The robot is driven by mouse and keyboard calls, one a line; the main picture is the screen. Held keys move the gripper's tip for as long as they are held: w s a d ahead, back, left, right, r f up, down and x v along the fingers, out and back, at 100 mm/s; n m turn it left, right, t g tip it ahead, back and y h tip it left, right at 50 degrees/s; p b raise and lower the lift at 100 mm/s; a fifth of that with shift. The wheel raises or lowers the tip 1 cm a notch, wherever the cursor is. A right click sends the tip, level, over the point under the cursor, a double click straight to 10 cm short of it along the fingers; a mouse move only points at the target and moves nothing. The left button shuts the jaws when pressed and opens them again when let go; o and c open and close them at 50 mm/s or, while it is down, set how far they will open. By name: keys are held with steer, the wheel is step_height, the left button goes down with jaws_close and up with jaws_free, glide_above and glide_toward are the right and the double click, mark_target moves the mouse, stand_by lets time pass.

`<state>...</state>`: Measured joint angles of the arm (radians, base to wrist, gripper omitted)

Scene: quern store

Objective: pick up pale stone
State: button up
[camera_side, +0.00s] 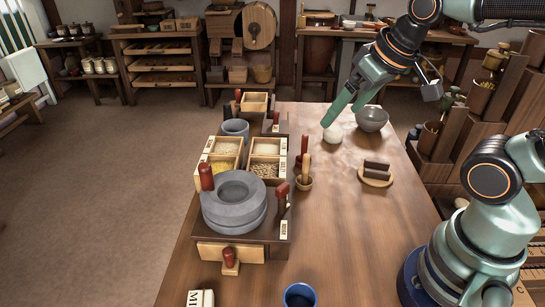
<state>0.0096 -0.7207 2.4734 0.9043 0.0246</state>
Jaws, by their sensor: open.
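The pale stone (333,134) is a small, whitish, rounded lump on the wooden table, toward its far end. My gripper (343,108) reaches in from the upper right with its green fingers pointing down and left. Its fingertips are just above the stone and appear close to it. I cannot tell from this one view whether they touch it. The gripper is open, with nothing between its fingers.
A grey bowl (372,119) stands just right of the stone. A round wooden board (376,177) with dark bars lies nearer. A stone quern (234,205) and grain boxes (265,147) fill the table's left side. A blue cup (299,296) stands at the front.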

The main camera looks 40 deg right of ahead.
steer(key=w+d+r+m+g, duration=0.1)
steer(key=w+d+r+m, duration=0.1)
steer(key=w+d+m, duration=0.4)
steer(key=m+g, duration=0.4)
steer(key=m, duration=1)
glide_above(335, 128)
step_height(335, 128, down, 16)
steer(key=r, duration=0.1)
steer(key=f, duration=0.6)
steer(key=shift+d+f, duration=0.1)
steer(key=shift+d, duration=0.2)
steer(key=shift+a+f, duration=0.15)
steer(key=shift+f, duration=1.25)
steer(key=shift+a+f, duration=0.1)
steer(key=shift+f, duration=1.25)
